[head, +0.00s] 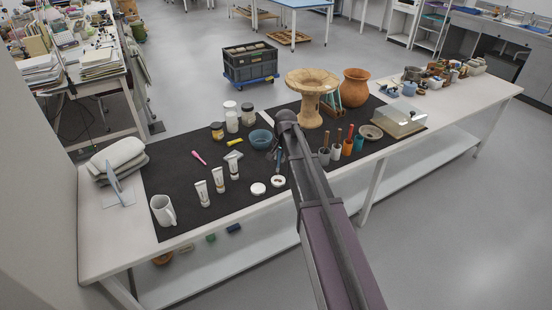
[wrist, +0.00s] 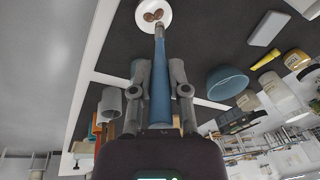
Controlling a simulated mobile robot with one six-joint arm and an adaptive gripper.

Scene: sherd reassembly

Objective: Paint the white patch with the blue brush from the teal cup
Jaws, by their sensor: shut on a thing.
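My gripper (wrist: 158,78) is shut on the blue brush (wrist: 160,98), whose dark tip points away from me. In the wrist view the tip overlaps the edge of a small white dish (wrist: 148,10) with brown lumps in it; I cannot tell if they touch. In the head view the blue brush (head: 278,158) hangs below my gripper (head: 281,142), above the black mat. The teal cup (head: 359,146) stands at the right end of a row of cups. I cannot make out the white patch.
A blue bowl (head: 261,139), white tubes (head: 218,180) and a white mug (head: 163,210) are left. Bare black mat (head: 180,165) lies between them.

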